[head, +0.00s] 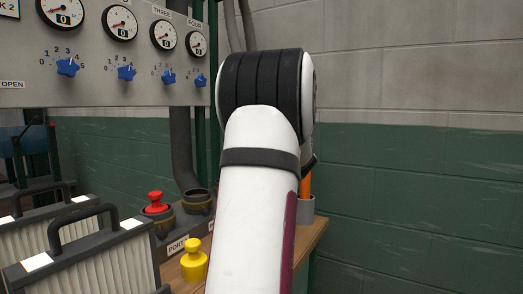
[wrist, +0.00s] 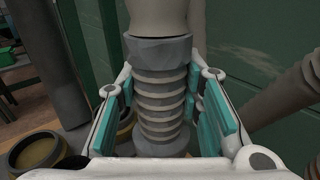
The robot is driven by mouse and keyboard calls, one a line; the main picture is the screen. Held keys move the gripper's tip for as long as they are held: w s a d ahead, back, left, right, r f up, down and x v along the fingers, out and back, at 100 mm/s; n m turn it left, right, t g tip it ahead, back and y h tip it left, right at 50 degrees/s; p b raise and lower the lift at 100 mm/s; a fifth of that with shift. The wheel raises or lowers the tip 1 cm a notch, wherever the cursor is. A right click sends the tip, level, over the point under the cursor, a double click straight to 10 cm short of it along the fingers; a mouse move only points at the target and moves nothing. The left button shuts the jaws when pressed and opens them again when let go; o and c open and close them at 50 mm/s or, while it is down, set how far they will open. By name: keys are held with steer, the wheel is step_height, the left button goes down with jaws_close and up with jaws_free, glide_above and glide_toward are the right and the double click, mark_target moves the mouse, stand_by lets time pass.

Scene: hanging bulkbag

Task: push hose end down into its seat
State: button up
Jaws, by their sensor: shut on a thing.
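In the wrist view, my gripper (wrist: 162,98) is shut on the ribbed grey hose end (wrist: 160,80), with a teal pad on each side. The hose looks upright and runs up out of the frame. Its lower tip is hidden behind the gripper body, so I cannot tell how it sits in a seat. A brass-coloured ring (wrist: 126,126) shows partly behind the left finger. In the head view, my white arm hides the gripper and the held hose end. Another hose stands in a brass-rimmed port (head: 197,201) left of the arm.
Handled filter boxes (head: 85,262) fill the lower left. A gauge panel (head: 105,70) hangs above. An open round port (wrist: 37,152) and a thick hose (wrist: 283,106) flank my gripper.

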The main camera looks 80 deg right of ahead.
steer(key=shift+f+b, duration=2.1)
steer(key=shift+f, duration=1.3)
steer(key=shift+f+b, duration=0.65)
steer(key=shift+b, duration=0.05)
steer(key=shift+f+b, duration=2.25)
steer(key=shift+b, duration=0.2)
steer(key=o, duration=1.3)
steer(key=v, duration=1.2)
steer(key=shift+f, duration=0.1)
